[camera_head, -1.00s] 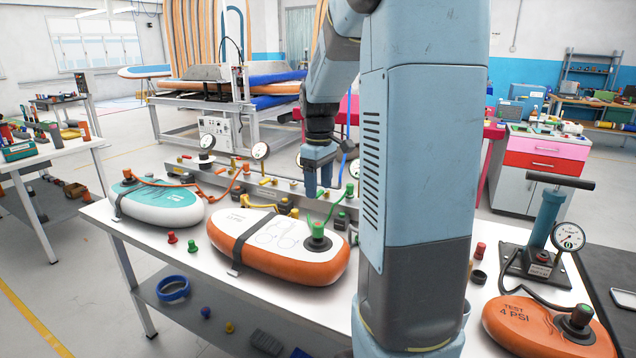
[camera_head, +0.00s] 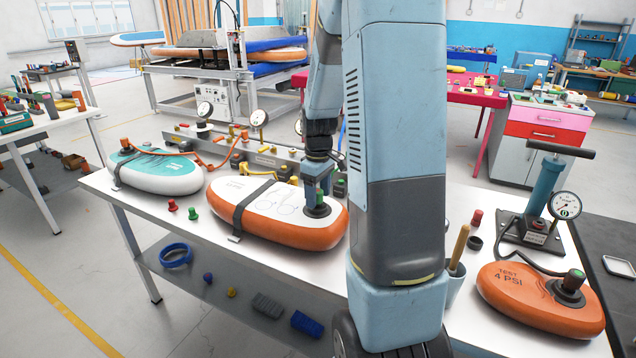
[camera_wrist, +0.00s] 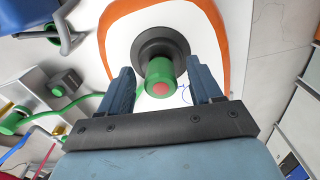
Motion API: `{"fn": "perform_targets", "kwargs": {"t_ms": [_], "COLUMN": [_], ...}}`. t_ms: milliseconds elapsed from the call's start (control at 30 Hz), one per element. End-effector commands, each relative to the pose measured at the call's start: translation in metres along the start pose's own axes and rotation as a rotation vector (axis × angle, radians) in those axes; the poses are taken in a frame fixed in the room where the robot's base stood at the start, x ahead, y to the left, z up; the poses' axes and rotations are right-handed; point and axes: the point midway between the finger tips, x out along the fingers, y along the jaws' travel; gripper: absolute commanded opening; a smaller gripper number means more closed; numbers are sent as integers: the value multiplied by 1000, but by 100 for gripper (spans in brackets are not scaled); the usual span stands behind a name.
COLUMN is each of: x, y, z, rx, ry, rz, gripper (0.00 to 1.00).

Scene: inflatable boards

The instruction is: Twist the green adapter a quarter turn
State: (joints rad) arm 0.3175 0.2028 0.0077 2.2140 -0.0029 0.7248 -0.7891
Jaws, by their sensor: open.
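The green adapter (camera_wrist: 159,72) sits upright on a black round valve fitting (camera_wrist: 152,43) on the orange-and-white inflatable board. In the wrist view it has a red centre and stands between my open fingers, with a gap on each side. My gripper (camera_wrist: 163,88) is open around the adapter, its two blue fingers apart from it. In the head view my gripper (camera_head: 318,192) points down just over the adapter (camera_head: 319,208), which is partly hidden by the fingers. The orange-and-white board (camera_head: 255,233) lies on the white table under a dark strap (camera_head: 254,207).
A teal-and-white board (camera_head: 160,174) lies to the left on the table. Behind is a manifold rail with gauges (camera_head: 258,118) and hoses. A hand pump (camera_head: 545,195) and an orange test board (camera_head: 530,290) stand right. Loose red and green caps (camera_head: 193,214) lie at the front left.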

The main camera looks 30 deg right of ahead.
Motion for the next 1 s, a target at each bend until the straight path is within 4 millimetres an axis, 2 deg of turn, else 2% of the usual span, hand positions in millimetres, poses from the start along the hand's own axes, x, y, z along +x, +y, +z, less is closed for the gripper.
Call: {"fn": "perform_targets", "kwargs": {"t_ms": [400,1000], "x": [6,6], "y": [0,0], "z": [0,0], "rx": [0,0], "ry": [0,0], "rz": [0,0], "gripper": [64,7]}}
